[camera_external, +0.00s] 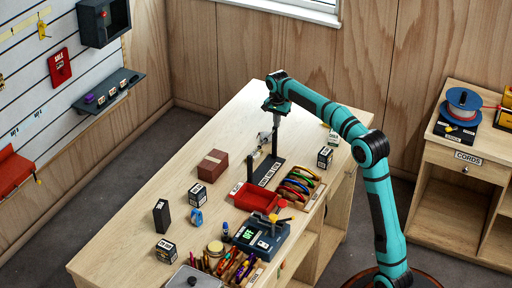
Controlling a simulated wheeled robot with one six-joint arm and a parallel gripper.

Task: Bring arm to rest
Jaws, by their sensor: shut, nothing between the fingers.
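My arm is teal with black joints. It rises from the lower right and bends over the far part of the wooden workbench (130,262). My gripper (276,122) hangs downward from the wrist above the bench, near a dark stand (267,172) with upright posts. The gripper is small in this view. Its fingers look shut, with nothing seen held in them. I cannot tell the exact gap between the fingertips and the stand.
Near the stand are a red tray (258,201), a rack of coloured rings (299,185), a brown box (213,165) and a device with a green display (261,238). A cords cabinet (450,195) stands right.

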